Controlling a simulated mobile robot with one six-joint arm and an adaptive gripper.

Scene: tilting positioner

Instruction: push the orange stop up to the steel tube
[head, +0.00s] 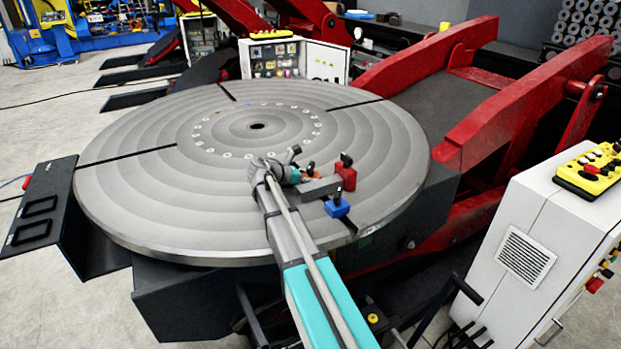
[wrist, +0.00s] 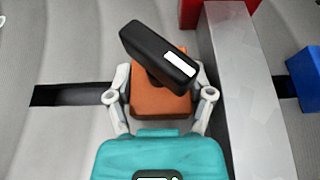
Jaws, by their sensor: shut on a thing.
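The orange stop (wrist: 160,98) is in the middle of the wrist view, with a black lever (wrist: 150,50) on top, set at a slant. My gripper (wrist: 160,97) is shut on it, one finger on each side. The grey steel tube (wrist: 240,85) lies just to the right of the stop. The right finger is close to the tube's edge; whether it touches cannot be told. In the head view the tube (head: 318,187) lies on the round table beyond my gripper (head: 287,172), and the orange stop (head: 310,174) is mostly hidden.
A red stop (head: 346,174) and a blue stop (head: 337,206) stand beside the tube. Dark slots (wrist: 70,94) cross the grey round table (head: 150,190); its left side is clear. Red frame arms (head: 520,105) rise behind, and a white control cabinet (head: 535,240) stands at right.

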